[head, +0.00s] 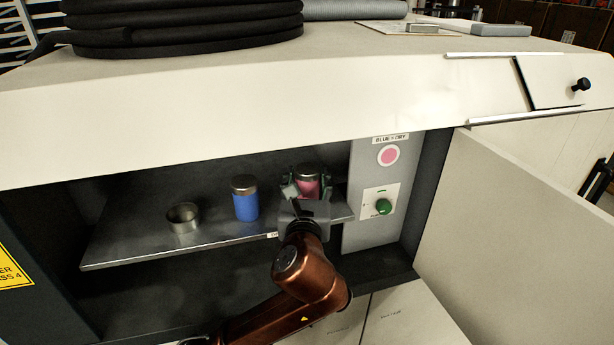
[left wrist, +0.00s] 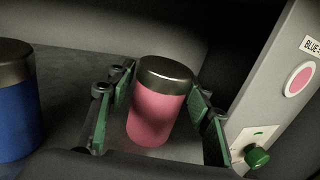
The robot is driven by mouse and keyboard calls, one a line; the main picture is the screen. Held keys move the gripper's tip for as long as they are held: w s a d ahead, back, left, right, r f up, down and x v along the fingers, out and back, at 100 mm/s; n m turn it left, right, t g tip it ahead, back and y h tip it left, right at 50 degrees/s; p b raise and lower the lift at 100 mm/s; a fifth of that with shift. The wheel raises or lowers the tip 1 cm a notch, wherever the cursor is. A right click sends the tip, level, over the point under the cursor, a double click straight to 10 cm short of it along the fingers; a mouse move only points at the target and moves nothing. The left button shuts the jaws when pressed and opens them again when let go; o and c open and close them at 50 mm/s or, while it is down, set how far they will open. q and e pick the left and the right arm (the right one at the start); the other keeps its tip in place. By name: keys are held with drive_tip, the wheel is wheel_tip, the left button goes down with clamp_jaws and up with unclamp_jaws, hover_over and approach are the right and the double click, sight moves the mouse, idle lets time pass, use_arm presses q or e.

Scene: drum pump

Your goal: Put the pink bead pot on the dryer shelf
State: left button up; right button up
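The pink bead pot (left wrist: 158,115), with a dark metal lid, stands upright on the right part of the dryer shelf (head: 140,247). In the head view the pot (head: 308,186) is partly hidden by my left gripper (head: 302,190). In the left wrist view the green finger pads stand on either side of the pot, with narrow gaps between pads and pot. The left gripper is open around it. My right gripper is in neither view.
A blue pot (head: 245,198) with a metal lid stands left of the pink one, and an empty metal cup (head: 183,217) further left. A grey panel at right carries a pink disc (head: 388,155) and a green knob (head: 383,206). The cabinet top overhangs the shelf.

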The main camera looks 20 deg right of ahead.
use_arm(q)
drive_tip(key=shift+o, duration=1.1)
drive_tip(key=shift+r, duration=0.1)
drive_tip(key=shift+s+r, duration=0.1)
drive_tip(key=shift+s, duration=0.2)
drive_tip(key=b+v, duration=0.2)
drive_tip(key=v, duration=0.9)
drive_tip(key=shift+s+a, duration=0.2)
drive_tip(key=shift+s, duration=0.05)
